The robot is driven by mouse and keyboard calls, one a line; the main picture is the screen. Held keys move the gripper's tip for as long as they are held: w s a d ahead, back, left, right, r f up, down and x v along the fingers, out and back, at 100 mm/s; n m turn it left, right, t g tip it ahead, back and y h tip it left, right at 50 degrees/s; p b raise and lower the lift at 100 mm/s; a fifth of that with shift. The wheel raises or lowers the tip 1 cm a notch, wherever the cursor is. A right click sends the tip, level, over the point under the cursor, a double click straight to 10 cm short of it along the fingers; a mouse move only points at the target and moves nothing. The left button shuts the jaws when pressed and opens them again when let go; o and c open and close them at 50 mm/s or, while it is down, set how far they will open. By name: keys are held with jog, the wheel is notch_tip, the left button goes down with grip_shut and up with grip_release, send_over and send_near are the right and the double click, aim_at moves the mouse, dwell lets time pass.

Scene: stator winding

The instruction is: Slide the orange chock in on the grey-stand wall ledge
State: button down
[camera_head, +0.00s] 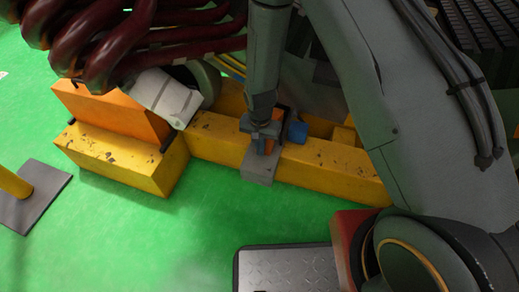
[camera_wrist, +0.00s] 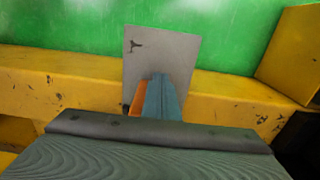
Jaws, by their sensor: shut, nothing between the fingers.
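The orange chock (camera_head: 270,146) shows as a small sliver at the grey stand (camera_head: 258,168), on top of the yellow beam. My gripper (camera_head: 262,134) points down over the stand, shut and empty. In the wrist view the blue-grey fingertips (camera_wrist: 162,98) are together, close beside the orange chock (camera_wrist: 136,101), which lies to their left. Whether they touch it I cannot tell. The grey plate of the stand (camera_wrist: 160,50) lies beyond them. The fingers and my gripper body hide most of the chock and the wall ledge.
A yellow beam (camera_head: 330,172) runs beneath the stand. A blue block (camera_head: 298,131) is just right of my gripper. An orange block (camera_head: 112,108) on a yellow base and dark red coils (camera_head: 110,40) stand at left.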

jog(key=w, duration=0.2)
jog(key=w+d, duration=0.2)
jog(key=w, duration=0.1)
jog(key=shift+w, duration=0.3)
jog(key=s+p, duration=0.1)
jog(key=s+a+p, duration=0.1)
jog(key=s, duration=0.1)
jog(key=s+p, duration=0.1)
jog(key=shift+s+a+r, duration=0.15)
jog(key=shift+a, duration=0.15)
notch_tip(320, 180, up, 10)
jog(key=shift+f+p, duration=0.2)
jog(key=shift+p, duration=0.95)
